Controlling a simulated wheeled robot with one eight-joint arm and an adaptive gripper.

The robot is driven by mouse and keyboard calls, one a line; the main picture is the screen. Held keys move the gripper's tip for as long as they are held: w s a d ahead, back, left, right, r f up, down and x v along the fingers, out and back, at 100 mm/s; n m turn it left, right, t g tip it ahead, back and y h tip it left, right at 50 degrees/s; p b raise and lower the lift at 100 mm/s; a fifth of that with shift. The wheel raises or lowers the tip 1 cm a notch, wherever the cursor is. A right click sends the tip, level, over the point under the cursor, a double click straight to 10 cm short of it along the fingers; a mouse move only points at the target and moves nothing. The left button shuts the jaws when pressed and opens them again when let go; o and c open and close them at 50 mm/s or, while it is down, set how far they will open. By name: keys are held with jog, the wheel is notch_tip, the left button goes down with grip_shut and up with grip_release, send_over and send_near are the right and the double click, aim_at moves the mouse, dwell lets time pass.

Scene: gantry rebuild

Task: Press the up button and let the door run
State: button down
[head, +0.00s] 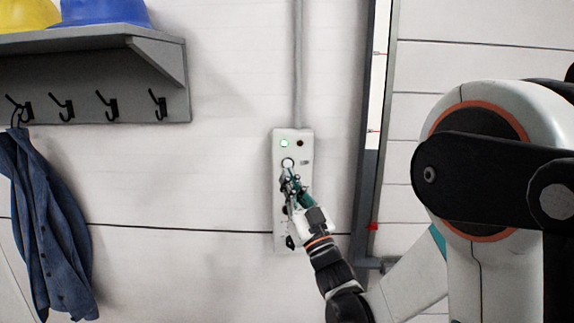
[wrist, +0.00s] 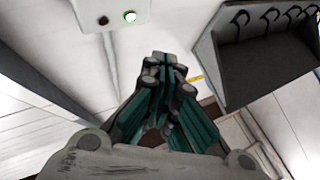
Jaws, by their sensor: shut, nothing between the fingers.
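A pale control box (head: 281,226) is fixed to the wall in the middle of the head view. A lit green lamp (head: 284,143) and a dark lamp (head: 300,143) sit at its top. A round white button (head: 288,162) is just below the lamps. My gripper (head: 289,178) is shut and empty, its fingertips just below that button in the picture; I cannot tell if they touch the box. My gripper hides the box's lower controls. In the wrist view, the shut fingers (wrist: 165,62) show below the box (wrist: 88,12). The slatted door (head: 480,75) is at right.
A grey shelf (head: 155,62) with hooks holds a yellow hard hat (head: 28,14) and a blue one (head: 105,11). A blue garment (head: 45,225) hangs at left. A conduit (head: 298,65) runs up from the box. A dark door post (head: 369,130) stands right of it.

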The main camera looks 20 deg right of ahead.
aim_at(288, 164)
jog(key=w+d, duration=0.2)
jog(key=w, duration=0.6)
jog(key=shift+w+d, duration=0.2)
jog(key=shift+d, duration=0.15)
jog(key=shift+w, duration=0.1)
dwell(1.2)
jog(key=shift+w+d, duration=0.15)
jog(key=shift+w, duration=0.15)
